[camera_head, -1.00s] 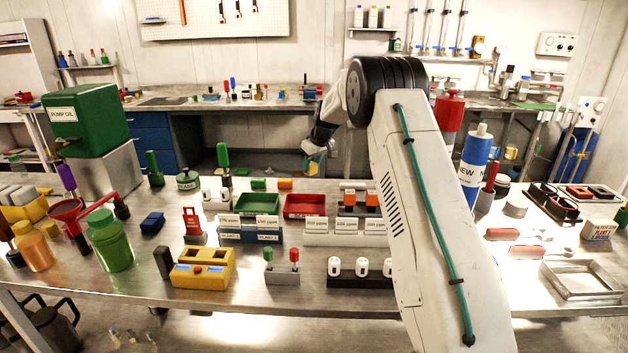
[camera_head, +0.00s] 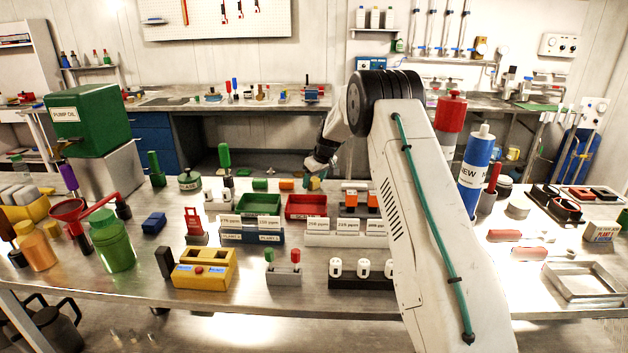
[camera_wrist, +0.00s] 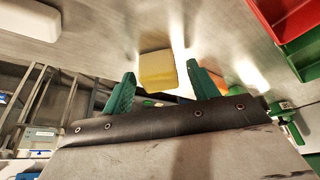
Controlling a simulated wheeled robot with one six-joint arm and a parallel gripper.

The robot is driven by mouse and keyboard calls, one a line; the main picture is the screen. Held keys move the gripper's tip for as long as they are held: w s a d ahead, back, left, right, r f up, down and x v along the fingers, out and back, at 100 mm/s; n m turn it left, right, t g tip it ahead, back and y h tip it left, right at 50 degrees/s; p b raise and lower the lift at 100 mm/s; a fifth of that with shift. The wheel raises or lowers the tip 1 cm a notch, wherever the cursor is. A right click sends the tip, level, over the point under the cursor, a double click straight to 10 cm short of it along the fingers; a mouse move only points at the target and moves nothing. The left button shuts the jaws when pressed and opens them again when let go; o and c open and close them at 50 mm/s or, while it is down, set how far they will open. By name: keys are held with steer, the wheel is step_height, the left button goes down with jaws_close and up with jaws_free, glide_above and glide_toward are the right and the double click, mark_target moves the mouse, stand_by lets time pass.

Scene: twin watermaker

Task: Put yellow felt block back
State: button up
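The yellow felt block (camera_wrist: 157,70) shows in the wrist view, just ahead of and between my green fingertips. A gap shows on each side of it, and it seems to rest on the steel bench top (camera_wrist: 105,45). My gripper (camera_wrist: 163,82) is open. In the head view my gripper (camera_head: 314,183) is low at the bench's far side, behind the red tray (camera_head: 305,207). I cannot make out the yellow felt block in the head view.
An orange block (camera_head: 286,185) lies left of my gripper, and a green tray (camera_head: 258,204) stands in front of it. Orange-topped pieces (camera_head: 352,198) stand to the right. A tall green-handled tool (camera_head: 224,157) stands further left.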

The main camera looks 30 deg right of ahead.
steer(key=a+v, duration=0.1)
steer(key=v, duration=1.1)
steer(key=s+a+r+g, duration=0.1)
steer(key=s+a+r, duration=1.25)
steer(key=s, duration=0.25)
steer(key=s+a+m+g, duration=0.1)
steer(key=s+a, duration=0.4)
steer(key=s, duration=0.7)
steer(key=s+a, duration=0.5)
steer(key=s, duration=0.7)
steer(key=s+a+f, duration=0.1)
steer(key=s+f, duration=0.1)
steer(key=s, duration=0.4)
steer(key=s+a+f+m+g, duration=0.1)
steer(key=s+f, duration=0.1)
steer(key=s, duration=0.5)
steer(key=shift+s+f+h, duration=0.25)
steer(key=shift+f+h, duration=0.15)
steer(key=shift+a, duration=0.1)
